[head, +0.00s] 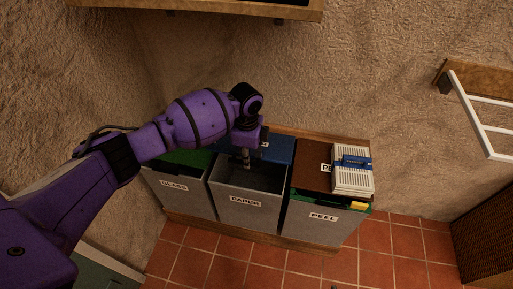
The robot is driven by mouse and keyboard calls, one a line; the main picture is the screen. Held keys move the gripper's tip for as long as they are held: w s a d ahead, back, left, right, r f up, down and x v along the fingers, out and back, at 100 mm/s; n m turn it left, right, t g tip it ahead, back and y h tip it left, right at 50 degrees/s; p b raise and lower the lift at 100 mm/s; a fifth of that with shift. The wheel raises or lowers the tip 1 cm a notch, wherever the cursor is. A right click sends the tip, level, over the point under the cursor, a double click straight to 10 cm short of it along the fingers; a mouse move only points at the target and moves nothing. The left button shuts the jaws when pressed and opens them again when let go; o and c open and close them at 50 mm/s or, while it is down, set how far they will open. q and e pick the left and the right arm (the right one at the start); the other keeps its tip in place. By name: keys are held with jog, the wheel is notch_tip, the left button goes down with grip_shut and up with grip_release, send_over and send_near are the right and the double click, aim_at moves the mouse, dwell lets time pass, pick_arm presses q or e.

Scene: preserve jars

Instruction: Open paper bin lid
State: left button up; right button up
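The grey paper bin (245,212), labelled PAPER, stands in the middle of a row of three bins. Its dark inside shows, and its blue lid (277,149) is raised at the back, behind the opening. My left gripper (246,164) points down over the opening, in front of the lid. Its fingers look like one narrow dark column, so I cannot tell whether they are open or shut. Nothing shows in them. My purple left arm hides the lid's left part, and I cannot tell whether the gripper touches it. My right gripper is not in view.
The glass bin (181,193) with a green lid stands at left. The peel bin (312,222) stands at right, with a white slatted object (353,181) on top. A white-barred rack (480,115) juts from the right wall. Tiled floor (400,258) in front is clear.

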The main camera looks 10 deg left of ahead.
pick_arm(q)
jog(key=shift+w+r, duration=0.25)
jog(key=shift+r, duration=0.3)
jog(key=shift+w+r, duration=0.2)
jog(key=shift+r, duration=0.3)
